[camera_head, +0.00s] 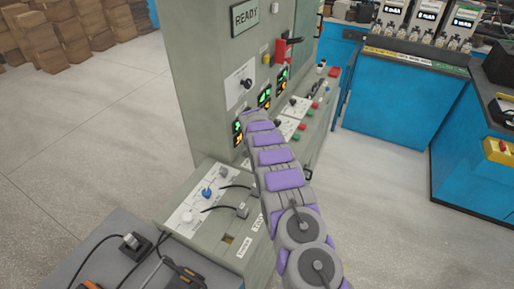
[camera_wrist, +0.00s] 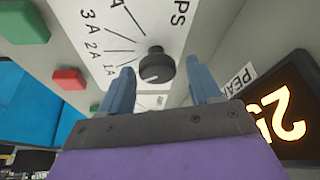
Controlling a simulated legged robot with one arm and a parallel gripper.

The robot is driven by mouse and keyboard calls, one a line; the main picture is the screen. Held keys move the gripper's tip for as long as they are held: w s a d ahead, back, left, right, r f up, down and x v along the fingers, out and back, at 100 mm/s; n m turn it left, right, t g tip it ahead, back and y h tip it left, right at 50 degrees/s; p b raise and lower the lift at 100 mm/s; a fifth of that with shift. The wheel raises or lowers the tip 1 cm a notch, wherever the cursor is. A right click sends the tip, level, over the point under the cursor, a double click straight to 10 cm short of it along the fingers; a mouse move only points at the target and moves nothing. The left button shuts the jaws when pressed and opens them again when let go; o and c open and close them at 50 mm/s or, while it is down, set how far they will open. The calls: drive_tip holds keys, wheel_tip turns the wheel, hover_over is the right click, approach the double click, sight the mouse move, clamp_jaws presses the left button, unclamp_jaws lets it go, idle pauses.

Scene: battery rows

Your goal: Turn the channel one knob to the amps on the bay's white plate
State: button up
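In the wrist view, a round black knob (camera_wrist: 157,66) stands on a white plate (camera_wrist: 108,22) marked 1A, 2A, 3A and "PS", with printed lines fanning out from it. Where its pointer aims I cannot tell. My gripper (camera_wrist: 159,68) is open, with one blue finger to the left of the knob and one to the right. Gaps show between the fingers and the knob, and nothing is held. In the head view, the grey bay (camera_head: 215,65) stands behind my arm, which hides the gripper.
An amber digital display (camera_wrist: 277,112) sits right of my gripper in the wrist view. Green (camera_wrist: 22,22) and red (camera_wrist: 69,79) buttons are at left. In the head view, a lower panel with cables (camera_head: 212,196) is left of my arm, and blue cabinets (camera_head: 400,105) stand at right.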

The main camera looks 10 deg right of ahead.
drive_tip(key=shift+o, duration=0.3)
drive_tip(key=p+v, duration=0.2)
drive_tip(key=v, duration=1.5)
drive_tip(key=shift+a, duration=0.1)
